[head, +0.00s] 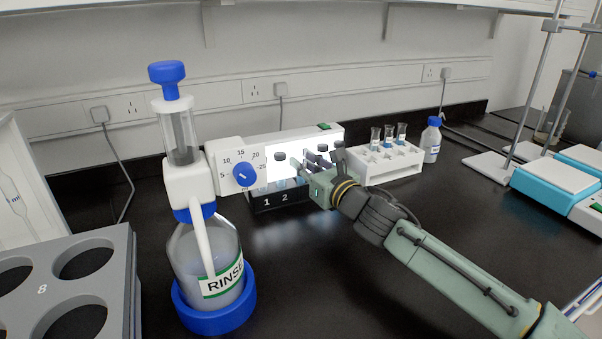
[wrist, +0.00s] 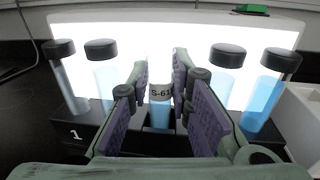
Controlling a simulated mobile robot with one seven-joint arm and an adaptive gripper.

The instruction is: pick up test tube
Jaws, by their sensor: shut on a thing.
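My gripper (head: 310,167) reaches into the front of the black tube rack (head: 262,203), at the lit white panel. In the wrist view my gripper (wrist: 160,82) has its purple-padded fingers shut on a test tube (wrist: 160,108) with blue liquid and a label that starts "S-61". Its lower part is at a dark slot of the rack; whether it is raised I cannot tell. Its top is not clear to see. Two black-capped tubes stand to its left, the nearer one (wrist: 104,72) beside my finger. Two more stand to its right, the nearer one (wrist: 222,72) close to the other finger.
A white rack (head: 385,167) with several small tubes stands to the right, near a blue-capped bottle (head: 432,140). A rinse bottle with a dispenser (head: 208,262) stands left front. A grey holder with round holes (head: 118,262) is far left. The black bench is clear in front.

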